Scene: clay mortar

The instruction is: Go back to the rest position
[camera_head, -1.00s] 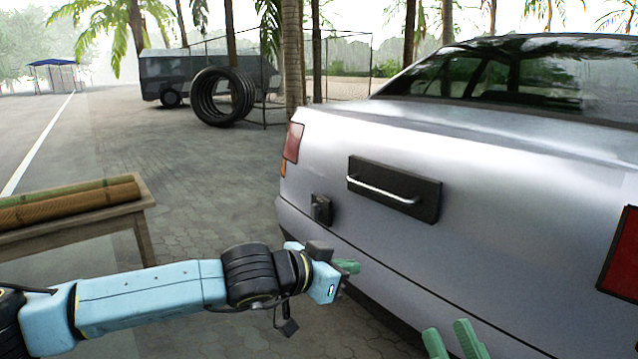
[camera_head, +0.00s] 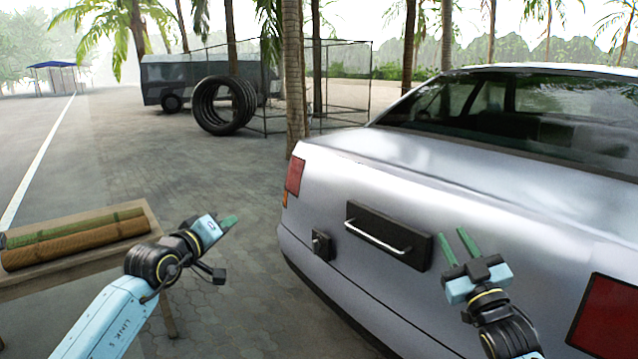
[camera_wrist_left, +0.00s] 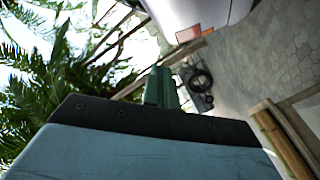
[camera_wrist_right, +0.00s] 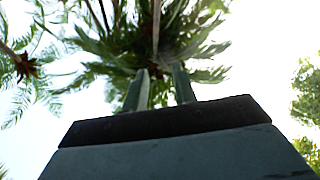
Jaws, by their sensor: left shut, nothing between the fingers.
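My left gripper (camera_head: 230,221) is raised between the wooden table and the car, pointing up and right. Its green fingers are together with nothing between them; they also show in the left wrist view (camera_wrist_left: 161,88). My right gripper (camera_head: 454,241) is raised in front of the car's rear, pointing up. Its two green fingers are apart and empty, and in the right wrist view (camera_wrist_right: 159,88) they stand apart against palm leaves and sky. Neither gripper holds anything.
The silver car (camera_head: 345,185) fills the right side, with a black handle plate (camera_head: 388,236) and a small black latch (camera_head: 321,245) on its rear. A wooden table (camera_head: 80,262) with bamboo poles (camera_head: 75,240) stands at left. Paved ground between them is free.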

